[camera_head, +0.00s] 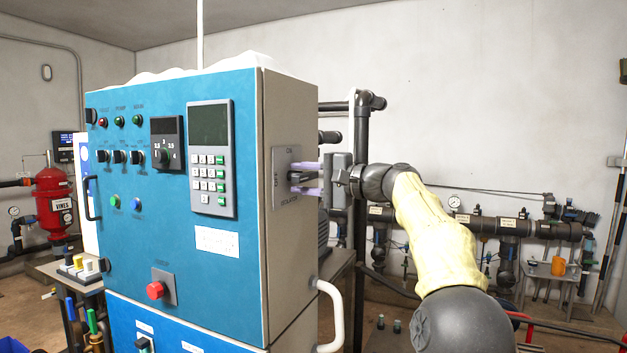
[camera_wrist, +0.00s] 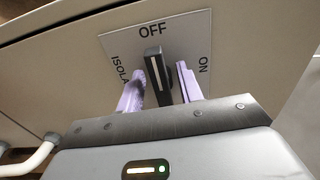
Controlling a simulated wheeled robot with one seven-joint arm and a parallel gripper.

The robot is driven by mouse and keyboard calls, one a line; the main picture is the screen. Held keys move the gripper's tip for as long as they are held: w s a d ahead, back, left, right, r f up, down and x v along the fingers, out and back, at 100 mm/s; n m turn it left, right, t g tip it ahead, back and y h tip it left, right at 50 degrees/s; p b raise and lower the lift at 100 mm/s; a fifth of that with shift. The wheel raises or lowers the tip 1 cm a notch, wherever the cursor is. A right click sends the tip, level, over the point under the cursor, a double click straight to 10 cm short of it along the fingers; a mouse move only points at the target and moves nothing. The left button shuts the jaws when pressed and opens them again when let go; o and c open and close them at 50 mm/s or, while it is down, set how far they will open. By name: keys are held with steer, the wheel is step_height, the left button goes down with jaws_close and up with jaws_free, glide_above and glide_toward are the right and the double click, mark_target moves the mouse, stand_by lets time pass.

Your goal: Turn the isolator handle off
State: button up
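The isolator handle (camera_wrist: 154,68) is a black bar with a white line, on a grey plate (camera_wrist: 118,42) marked OFF, ON and ISOLATOR. In the wrist view its line points toward OFF. In the head view the handle (camera_head: 298,176) shows small and dark on the cabinet's right side, partly hidden by my fingers. My gripper (camera_wrist: 163,88) has two pale purple fingers, one on each side of the handle, with a narrow gap seen on the right; contact on the left is unclear. In the head view my gripper (camera_head: 306,179) reaches the plate from the right.
The blue-fronted cabinet (camera_head: 130,255) carries buttons, a keypad and a red stop button (camera_head: 155,290). A white grab handle (camera_head: 334,315) sticks out below the isolator. Dark pipes (camera_head: 361,150) stand behind my gripper.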

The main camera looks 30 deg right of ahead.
steer(key=b+v, duration=0.2)
steer(key=v, duration=1.5)
steer(key=shift+s+b, duration=0.2)
steer(key=shift+b, duration=0.1)
steer(key=shift+d+f, duration=0.1)
steer(key=shift+d, duration=0.05)
steer(key=shift+w, duration=0.1)
